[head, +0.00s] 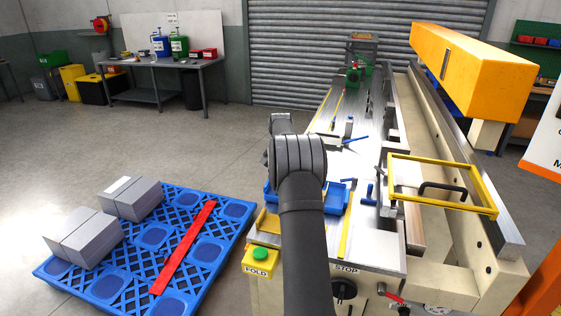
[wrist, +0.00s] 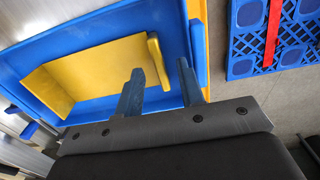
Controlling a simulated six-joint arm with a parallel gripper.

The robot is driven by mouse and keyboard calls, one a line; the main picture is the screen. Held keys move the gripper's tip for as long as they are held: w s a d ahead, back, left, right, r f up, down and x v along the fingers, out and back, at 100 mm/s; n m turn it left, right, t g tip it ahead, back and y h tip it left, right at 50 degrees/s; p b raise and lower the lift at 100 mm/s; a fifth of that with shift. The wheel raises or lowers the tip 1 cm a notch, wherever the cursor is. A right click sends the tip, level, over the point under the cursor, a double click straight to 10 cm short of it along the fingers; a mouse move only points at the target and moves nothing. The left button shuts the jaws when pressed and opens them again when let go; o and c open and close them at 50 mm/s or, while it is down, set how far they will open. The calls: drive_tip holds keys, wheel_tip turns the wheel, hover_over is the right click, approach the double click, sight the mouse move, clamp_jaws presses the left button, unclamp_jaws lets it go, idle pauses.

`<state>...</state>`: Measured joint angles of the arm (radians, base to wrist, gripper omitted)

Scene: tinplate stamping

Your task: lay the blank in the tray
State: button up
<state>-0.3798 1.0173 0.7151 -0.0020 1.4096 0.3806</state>
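A blue tray (wrist: 110,25) fills much of the wrist view; parts of blue also show either side of my arm in the head view (head: 337,198). A flat yellow piece (wrist: 95,70) with a raised tab (wrist: 158,60) on its right lies inside the blue tray. I cannot tell whether this is the blank. My gripper (wrist: 161,88) is over the tray's edge, its two fingers spread apart with nothing between the tips. The yellow tab is just beyond the gap between them. In the head view my own arm hides the gripper.
A blue pallet (head: 150,245) with grey stacks (head: 84,238) and a red strip (head: 185,245) stands on the floor at left. The press's orange beam (head: 480,62) and yellow guard frame (head: 440,200) rise at right. A green FOLD button (head: 260,255) is at the bench's front corner.

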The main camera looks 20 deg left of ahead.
wheel_tip(320, 180, up, 17)
drive_tip(key=shift+f, duration=0.2)
idle(0.4)
wheel_tip(320, 180, down, 18)
drive_tip(key=shift+r, duration=0.25)
idle(0.3)
